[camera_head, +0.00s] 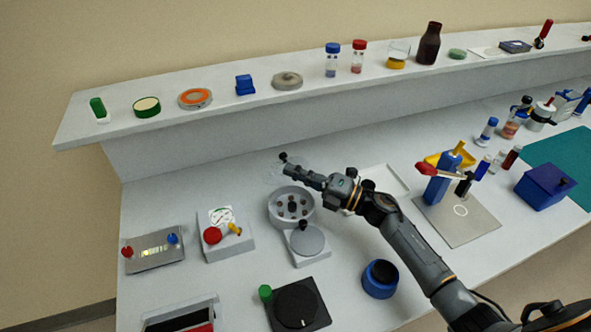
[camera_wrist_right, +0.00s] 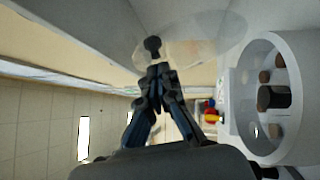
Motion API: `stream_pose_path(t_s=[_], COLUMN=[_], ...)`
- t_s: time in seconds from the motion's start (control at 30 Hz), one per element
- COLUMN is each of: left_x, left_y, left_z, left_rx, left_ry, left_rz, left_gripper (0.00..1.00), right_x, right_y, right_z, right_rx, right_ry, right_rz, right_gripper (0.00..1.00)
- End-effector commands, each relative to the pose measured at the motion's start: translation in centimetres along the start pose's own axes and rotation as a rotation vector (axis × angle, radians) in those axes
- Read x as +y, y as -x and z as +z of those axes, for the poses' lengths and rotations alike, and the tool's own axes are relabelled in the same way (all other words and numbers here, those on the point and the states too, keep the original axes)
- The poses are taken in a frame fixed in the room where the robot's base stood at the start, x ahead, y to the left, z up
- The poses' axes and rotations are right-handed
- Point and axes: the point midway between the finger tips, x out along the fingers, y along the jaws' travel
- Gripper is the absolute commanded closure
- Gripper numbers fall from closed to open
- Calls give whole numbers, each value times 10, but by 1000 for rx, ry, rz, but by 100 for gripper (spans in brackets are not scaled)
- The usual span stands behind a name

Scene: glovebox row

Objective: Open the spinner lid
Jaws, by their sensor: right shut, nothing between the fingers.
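The spinner (camera_head: 273,207) is a round grey bowl with several dark holes or tubes inside, in the middle of the bench; its bowl also shows at the right of the right wrist view (camera_wrist_right: 245,107). Its clear lid (camera_wrist_right: 200,38) stands raised behind the bowl, faint in the head view, with a dark knob (camera_head: 283,157) at its face. My right gripper (camera_head: 287,168) reaches in from the right above the bowl's back edge. Its fingers are shut and empty, with the tips close to the knob (camera_wrist_right: 152,44); I cannot tell whether they touch. My left gripper is not in view.
A grey round plate on a white base (camera_head: 308,242) sits in front of the spinner. A box with red and yellow knobs (camera_head: 226,242) stands to its left, a blue round container (camera_head: 380,279) to its front right. A loaded shelf (camera_head: 215,112) runs behind.

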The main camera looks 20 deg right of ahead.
Motion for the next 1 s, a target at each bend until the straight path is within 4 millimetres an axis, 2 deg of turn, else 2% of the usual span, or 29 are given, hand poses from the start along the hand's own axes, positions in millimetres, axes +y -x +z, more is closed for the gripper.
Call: stream_pose_path(t_s=[0.1,0.27,0.47,0.67,0.77,1.0], left_x=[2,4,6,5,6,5], left_y=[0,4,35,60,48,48], left_z=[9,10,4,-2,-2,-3], left_rx=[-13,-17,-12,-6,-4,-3], left_ry=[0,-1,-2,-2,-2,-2], left_rz=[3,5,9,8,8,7], left_gripper=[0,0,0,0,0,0], right_x=[0,2,12,12,2,4], right_y=[0,-1,-10,-20,-24,-27], right_z=[0,1,10,21,26,28], right_rx=[0,1,2,1,-1,-1], right_ry=[0,-4,-73,-162,-173,-174], right_rz=[0,-5,-78,-166,-175,-174], right_gripper=[100,100,100,100,100,100])
